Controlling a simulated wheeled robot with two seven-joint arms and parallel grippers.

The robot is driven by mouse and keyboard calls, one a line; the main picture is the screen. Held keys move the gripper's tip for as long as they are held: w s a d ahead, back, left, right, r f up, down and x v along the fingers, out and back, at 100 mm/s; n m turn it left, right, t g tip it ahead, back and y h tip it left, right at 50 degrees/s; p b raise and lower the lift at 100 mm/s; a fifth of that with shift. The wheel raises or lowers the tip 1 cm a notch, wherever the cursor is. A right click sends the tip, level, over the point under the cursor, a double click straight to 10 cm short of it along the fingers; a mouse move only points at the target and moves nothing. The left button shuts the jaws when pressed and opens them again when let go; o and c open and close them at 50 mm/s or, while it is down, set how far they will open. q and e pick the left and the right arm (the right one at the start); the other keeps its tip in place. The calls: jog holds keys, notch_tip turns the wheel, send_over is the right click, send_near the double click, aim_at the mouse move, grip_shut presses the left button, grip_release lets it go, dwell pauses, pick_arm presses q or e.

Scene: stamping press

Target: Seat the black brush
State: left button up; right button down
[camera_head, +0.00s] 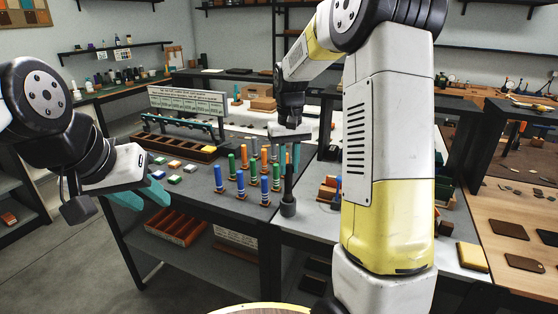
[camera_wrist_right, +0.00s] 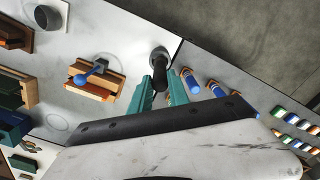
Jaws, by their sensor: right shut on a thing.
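The black brush (camera_head: 288,207) is upright with its wide round end down, near the seam between the dark tabletop and the pale one. My right gripper (camera_head: 289,168) is shut on its upper shaft. In the right wrist view, the brush (camera_wrist_right: 158,58) shows just past the teal fingers of my right gripper (camera_wrist_right: 166,88). I cannot tell whether its lower end touches the surface. My left gripper (camera_head: 152,200) is open and empty, off the front left of the dark table.
Several upright pegs with blue, green and orange tops (camera_head: 240,183) stand close left of the brush. A wooden block with a blue-knobbed tool (camera_wrist_right: 90,74) is on the pale tabletop (camera_wrist_right: 120,30). A sloped rack with a sign (camera_head: 188,103) is at the back left.

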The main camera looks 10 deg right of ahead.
jog(key=shift+f, duration=2.2)
jog(key=c, duration=1.2)
grip_release()
jog(key=shift+o, duration=0.2)
notch_tip(320, 180, up, 7)
jog(key=shift+f, duration=0.1)
jog(key=shift+s+r, duration=0.1)
jog(key=shift+r, duration=0.5)
jog(key=s+a+r+t+y, duration=0.1)
jog(key=s+r+t, duration=0.2)
jog(key=s, duration=0.9)
jog(key=s+a+r+t+y, duration=0.1)
jog(key=s+r+t, duration=0.2)
jog(key=s, duration=0.9)
